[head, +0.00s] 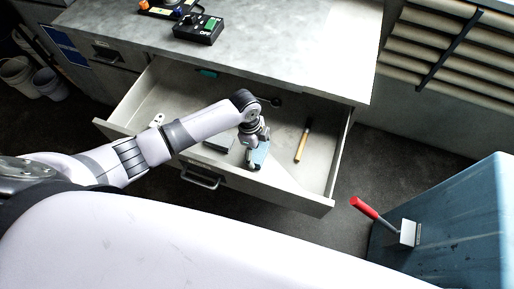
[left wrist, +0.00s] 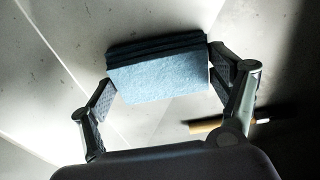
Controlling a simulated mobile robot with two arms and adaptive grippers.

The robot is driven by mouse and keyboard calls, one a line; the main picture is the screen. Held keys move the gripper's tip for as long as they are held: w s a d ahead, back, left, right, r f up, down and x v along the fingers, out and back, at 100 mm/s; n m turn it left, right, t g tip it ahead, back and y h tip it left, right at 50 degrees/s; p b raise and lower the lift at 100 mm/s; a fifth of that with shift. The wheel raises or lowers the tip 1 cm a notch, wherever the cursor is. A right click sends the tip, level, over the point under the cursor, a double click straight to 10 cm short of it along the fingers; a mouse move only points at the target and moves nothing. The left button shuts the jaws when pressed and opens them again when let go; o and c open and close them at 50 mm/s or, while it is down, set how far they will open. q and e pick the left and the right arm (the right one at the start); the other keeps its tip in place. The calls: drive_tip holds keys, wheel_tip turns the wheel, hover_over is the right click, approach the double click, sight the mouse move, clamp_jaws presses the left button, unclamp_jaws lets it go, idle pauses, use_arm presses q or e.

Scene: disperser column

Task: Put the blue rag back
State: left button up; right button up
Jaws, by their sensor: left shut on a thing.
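The blue rag (left wrist: 158,77) is a folded, layered blue cloth between the two fingers of my left gripper (left wrist: 160,85) in the left wrist view. My left gripper (head: 252,158) is shut on it. In the head view the blue rag (head: 259,156) shows at the fingertips, inside the open drawer (head: 285,186) near its front wall. I cannot tell whether the rag touches the drawer floor. My right gripper is not in view.
The drawer also holds a yellow-handled tool (head: 301,146), a dark grey block (head: 219,143) and a teal item (head: 208,73) at the back. A control box (head: 198,30) sits on the counter above. A blue cabinet (head: 455,235) with a red-handled lever (head: 365,208) stands at right.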

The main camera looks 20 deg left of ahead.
use_arm(q)
drive_tip(key=shift+f, duration=0.1)
drive_tip(key=o, duration=1)
drive_tip(key=shift+o, duration=0.2)
wheel_tip(320, 180, up, 12)
drive_tip(key=a, duration=0.1)
drive_tip(key=shift+a, duration=0.4)
